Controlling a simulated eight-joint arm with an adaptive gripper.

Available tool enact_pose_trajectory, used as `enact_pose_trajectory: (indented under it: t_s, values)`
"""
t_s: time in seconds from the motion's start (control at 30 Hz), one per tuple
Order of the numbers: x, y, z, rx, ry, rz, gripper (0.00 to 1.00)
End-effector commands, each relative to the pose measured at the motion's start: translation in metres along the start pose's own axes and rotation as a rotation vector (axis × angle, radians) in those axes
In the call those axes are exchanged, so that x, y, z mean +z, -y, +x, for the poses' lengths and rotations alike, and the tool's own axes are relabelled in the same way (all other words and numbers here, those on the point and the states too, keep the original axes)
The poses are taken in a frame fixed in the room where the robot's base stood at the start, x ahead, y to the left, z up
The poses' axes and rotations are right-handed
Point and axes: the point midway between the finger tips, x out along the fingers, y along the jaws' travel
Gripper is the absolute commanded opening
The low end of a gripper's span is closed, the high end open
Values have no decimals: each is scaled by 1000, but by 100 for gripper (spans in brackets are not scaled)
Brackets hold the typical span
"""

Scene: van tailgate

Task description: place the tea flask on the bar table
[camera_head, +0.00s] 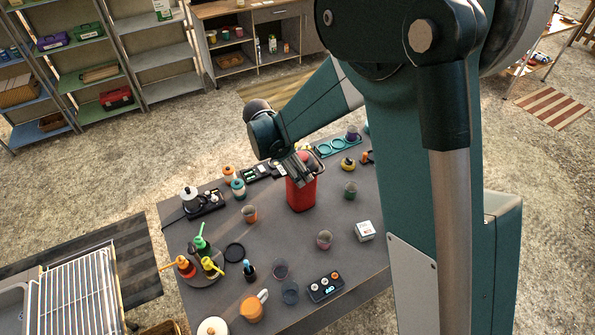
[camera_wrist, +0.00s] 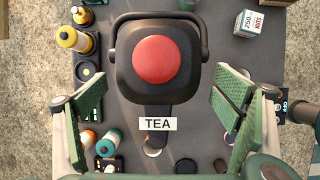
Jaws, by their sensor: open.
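The tea flask (camera_head: 301,194) has a red body and stands upright on the dark grey table (camera_head: 223,285), right of its middle in depth. In the wrist view its black lid with a round red button (camera_wrist: 154,60), a carry handle and a white TEA label show from above. My gripper (camera_head: 297,170) is over the top of the flask and hides part of its lid in the head view. In the wrist view its green-padded fingers (camera_wrist: 158,110) are wide apart, one on each side below the lid, touching nothing that I can see.
Cups (camera_head: 324,239), a small white box (camera_head: 365,231), an orange jug (camera_head: 252,307), a tray of coloured bottles (camera_head: 203,277) and a teal tray (camera_head: 338,146) stand around the flask. Bare table lies between them. A metal rack (camera_head: 80,295) stands at the left.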

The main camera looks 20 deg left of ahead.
Motion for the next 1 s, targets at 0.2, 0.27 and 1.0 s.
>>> enact_pose_trajectory:
  t_s: [0.2, 0.27, 1.0]
  values:
    - [0, 0, -27, 1, 0, -1, 89]
    - [0, 0, -32, 0, 0, -1, 89]
    - [0, 0, -47, 0, 0, 0, 89]
